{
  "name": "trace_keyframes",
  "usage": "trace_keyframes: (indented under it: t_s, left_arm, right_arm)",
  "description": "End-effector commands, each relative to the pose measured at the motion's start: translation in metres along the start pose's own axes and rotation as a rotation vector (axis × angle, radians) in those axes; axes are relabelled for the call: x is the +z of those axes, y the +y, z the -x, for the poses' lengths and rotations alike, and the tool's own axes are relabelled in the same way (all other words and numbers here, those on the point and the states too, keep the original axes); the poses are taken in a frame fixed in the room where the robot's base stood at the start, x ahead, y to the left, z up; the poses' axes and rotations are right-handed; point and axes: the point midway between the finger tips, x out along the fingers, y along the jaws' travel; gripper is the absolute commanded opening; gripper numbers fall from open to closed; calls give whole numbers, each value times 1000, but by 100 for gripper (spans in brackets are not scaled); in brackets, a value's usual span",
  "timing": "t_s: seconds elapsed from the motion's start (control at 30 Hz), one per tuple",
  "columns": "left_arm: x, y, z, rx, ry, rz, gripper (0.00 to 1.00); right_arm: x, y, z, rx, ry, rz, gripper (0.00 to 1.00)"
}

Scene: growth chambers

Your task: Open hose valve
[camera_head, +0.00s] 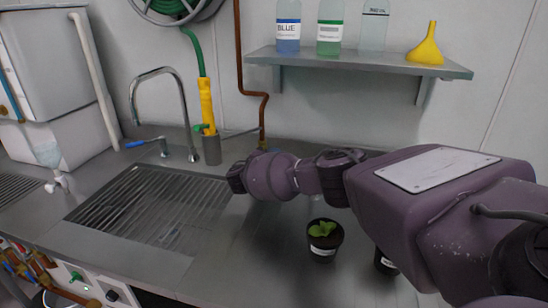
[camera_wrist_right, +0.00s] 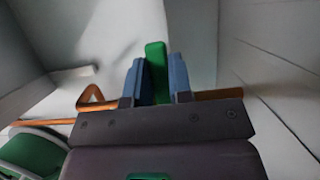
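The green valve handle (camera_wrist_right: 156,68) is upright in the right wrist view. It stands between the two blue fingers of my right gripper (camera_wrist_right: 157,80), which press close on both sides with no clear gap. A copper pipe (camera_wrist_right: 92,97) passes behind the fingers. In the head view the copper pipe (camera_head: 239,45) runs down the wall and bends near the counter. My right arm crosses the right side there and its gripper is hidden, as is the handle. My left gripper is not in view.
A yellow nozzle (camera_head: 206,104) hangs on the green hose (camera_head: 196,55) beside the faucet (camera_head: 181,92). A potted seedling (camera_head: 323,240) stands below my arm, with another pot partly hidden. A shelf (camera_head: 455,71) holds bottles and a yellow funnel. The sink grate (camera_head: 150,212) is clear.

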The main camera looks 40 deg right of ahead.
Motion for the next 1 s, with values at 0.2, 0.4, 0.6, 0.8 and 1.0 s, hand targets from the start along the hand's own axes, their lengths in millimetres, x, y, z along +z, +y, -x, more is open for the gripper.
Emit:
trace_keyframes:
  t_s: [0.2,0.4,0.6,0.8,1.0]
  left_arm:
    - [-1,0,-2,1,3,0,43]
    - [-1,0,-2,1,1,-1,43]
    - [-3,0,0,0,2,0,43]
    - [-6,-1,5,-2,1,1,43]
    - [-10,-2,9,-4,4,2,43]
  right_arm:
    - [0,0,0,0,0,0,0]
    - [0,1,0,4,0,12,0]
    - [0,6,0,34,-1,81,0]
    - [-1,13,1,87,-2,211,0]
    - [-3,21,2,145,-1,351,0]
